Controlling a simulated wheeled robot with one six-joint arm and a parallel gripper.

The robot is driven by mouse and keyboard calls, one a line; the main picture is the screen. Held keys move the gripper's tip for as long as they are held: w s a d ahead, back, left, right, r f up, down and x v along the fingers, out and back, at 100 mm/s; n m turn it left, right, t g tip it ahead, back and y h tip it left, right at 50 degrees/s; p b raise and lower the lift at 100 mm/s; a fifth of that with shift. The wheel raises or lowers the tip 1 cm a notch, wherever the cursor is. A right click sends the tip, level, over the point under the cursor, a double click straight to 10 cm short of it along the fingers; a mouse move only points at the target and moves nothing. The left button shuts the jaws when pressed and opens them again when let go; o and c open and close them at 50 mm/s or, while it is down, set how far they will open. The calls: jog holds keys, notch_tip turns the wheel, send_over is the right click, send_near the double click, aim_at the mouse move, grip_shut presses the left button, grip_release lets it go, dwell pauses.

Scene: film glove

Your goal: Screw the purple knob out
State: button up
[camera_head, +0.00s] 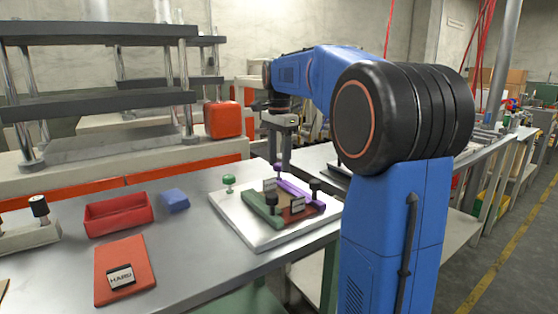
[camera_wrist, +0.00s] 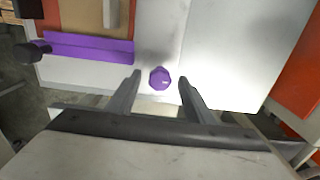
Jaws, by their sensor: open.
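The purple knob (camera_wrist: 160,78) shows in the wrist view between my gripper's two fingertips (camera_wrist: 160,79), with a gap on each side. In the head view the purple knob (camera_head: 278,167) is at the back edge of the pale plate (camera_head: 237,222), directly below my gripper (camera_head: 279,150). My gripper is open and points down. The knob's lower part and any thread are hidden from above. A purple bar (camera_wrist: 90,48) lies to the upper left in the wrist view; in the head view it (camera_head: 298,194) runs along the plate's right side.
The plate also carries a green knob (camera_head: 228,181), a green bar (camera_head: 260,211) and black knobs (camera_head: 315,186). Left on the bench are a red tray (camera_head: 118,219), a blue block (camera_head: 174,202) and a red labelled panel (camera_head: 133,258). A red-orange box (camera_head: 223,119) stands behind.

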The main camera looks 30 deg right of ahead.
jog(key=shift+c, duration=0.6)
jog(key=c, duration=0.9)
jog(key=shift+c, duration=0.2)
jog(key=shift+n, duration=0.4)
jog(key=n, duration=0.3)
jog(key=shift+n, duration=0.4)
jog(key=n, duration=1.3)
jog(key=shift+n, duration=0.3)
